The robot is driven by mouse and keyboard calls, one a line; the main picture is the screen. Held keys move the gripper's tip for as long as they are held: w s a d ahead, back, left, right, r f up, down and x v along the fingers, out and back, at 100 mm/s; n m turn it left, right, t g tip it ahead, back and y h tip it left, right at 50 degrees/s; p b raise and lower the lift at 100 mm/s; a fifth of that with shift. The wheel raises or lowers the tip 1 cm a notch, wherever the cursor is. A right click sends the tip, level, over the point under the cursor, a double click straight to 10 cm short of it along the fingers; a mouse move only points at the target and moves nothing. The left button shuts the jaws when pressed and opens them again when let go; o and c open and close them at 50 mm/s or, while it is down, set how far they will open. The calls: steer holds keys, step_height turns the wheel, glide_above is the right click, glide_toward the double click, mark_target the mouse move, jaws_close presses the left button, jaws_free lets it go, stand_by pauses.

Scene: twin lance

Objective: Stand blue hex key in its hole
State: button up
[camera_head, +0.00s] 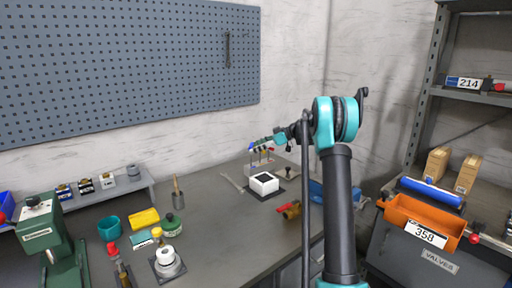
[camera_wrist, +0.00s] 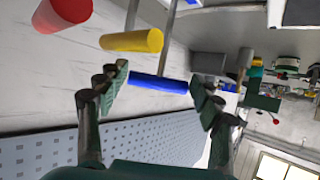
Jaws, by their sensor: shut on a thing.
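The blue hex key (camera_wrist: 158,83) has a blue cylindrical T-handle and a thin metal shaft. In the wrist view its handle lies crosswise between the two fingers of my gripper (camera_wrist: 161,88), which is shut on it. The shaft runs out of the top of the picture, so its tip and its hole are hidden. In the head view my gripper (camera_head: 257,144) is over a small group of upright keys by the wall, with a blue bit (camera_head: 251,148) at its end. A yellow-handled key (camera_wrist: 132,41) and a red-handled key (camera_wrist: 64,14) are beside the blue one.
The pegboard (camera_head: 130,70) is behind.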

steer(key=shift+f, duration=0.55)
steer(key=o, duration=1.2)
steer(key=shift+o, duration=0.2)
steer(key=v, duration=1.2)
